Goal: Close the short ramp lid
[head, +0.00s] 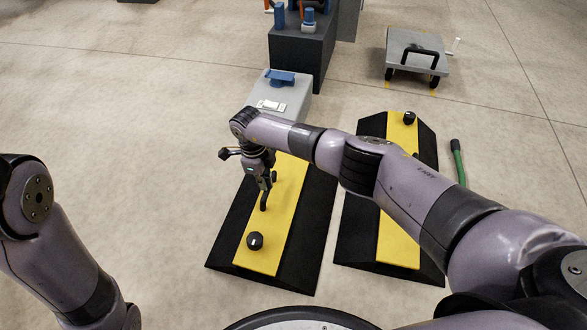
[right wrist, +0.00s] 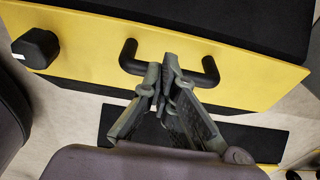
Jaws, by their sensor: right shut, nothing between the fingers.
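Two black ramps with yellow middle panels lie on the floor in the head view: a left ramp (head: 300,243) and a right ramp (head: 355,235). I cannot tell surely which one is the short ramp. My right gripper (head: 268,186) is over the left ramp, shut and empty, pointing down at a black bar handle. In the right wrist view its fingertips (right wrist: 168,78) overlap the middle of the handle (right wrist: 130,56) on the yellow panel (right wrist: 85,55); contact is unclear. A black knob (right wrist: 36,48) sits beside the handle. Whether the panel is raised is unclear. My left gripper is out of view.
A grey box (head: 290,88) with a blue part on top stands behind the left ramp. A dark block (head: 300,55) is behind it. A grey cart (head: 415,62) stands at the back right. A green-handled bar (head: 458,160) lies right of the right ramp. The left floor is clear.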

